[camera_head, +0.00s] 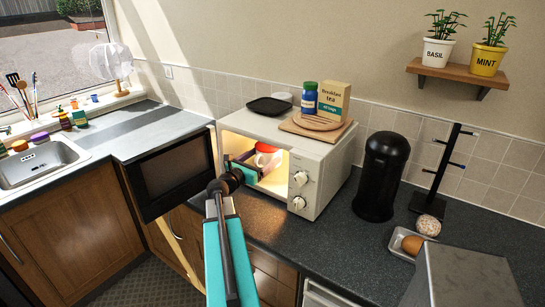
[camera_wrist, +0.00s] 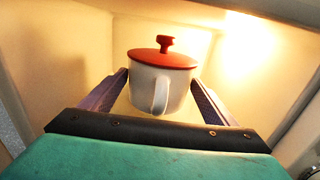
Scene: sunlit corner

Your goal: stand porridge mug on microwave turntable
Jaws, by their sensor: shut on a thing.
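The white porridge mug with a red lid (camera_wrist: 162,72) is inside the lit microwave, upright in the wrist view, its handle facing my wrist. Its red lid also shows through the opening in the head view (camera_head: 265,147). My gripper (camera_head: 250,158) reaches in through the front opening and is shut on the mug, with a purple finger on each side. The cream microwave (camera_head: 330,179) stands on the dark counter, its door (camera_head: 172,174) swung wide open to the left. The turntable is hidden by my gripper and the mug, so I cannot tell whether the mug touches it.
The sink (camera_head: 40,163) is at the left.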

